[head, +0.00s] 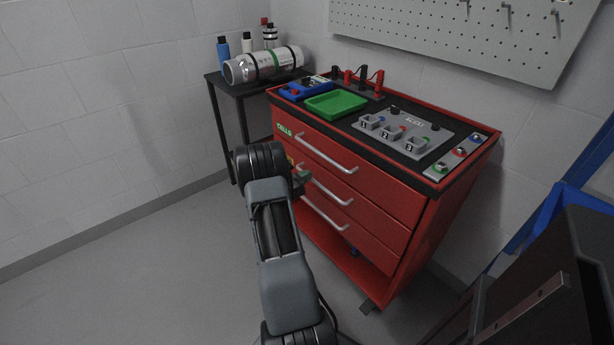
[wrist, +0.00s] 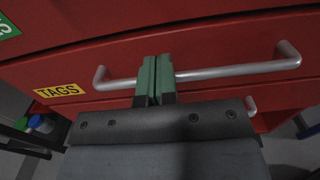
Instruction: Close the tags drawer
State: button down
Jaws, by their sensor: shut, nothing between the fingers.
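The tags drawer is the middle drawer of a red cabinet; its yellow TAGS label (wrist: 58,90) shows in the wrist view. Its silver bar handle (wrist: 225,72) crosses the wrist view, and it also shows in the head view (head: 332,190). The drawer front looks nearly flush with the one above; any small gap is hard to judge. My gripper (wrist: 155,75) has its green fingertips together, empty, overlapping the left part of the handle. Whether they touch it, I cannot tell. In the head view my gripper (head: 302,175) is at the drawer's left side, partly hidden by my wrist.
The cells drawer (head: 345,170) is above, with its own handle. Another handle (head: 325,215) is below. The cabinet top holds a green tray (head: 336,104) and a grey numbered panel (head: 402,132). A black side table (head: 235,100) stands left. The floor at left is clear.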

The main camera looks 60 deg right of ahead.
jog(key=p+v, duration=0.1)
jog(key=v, duration=1.2)
jog(key=shift+a, duration=0.25)
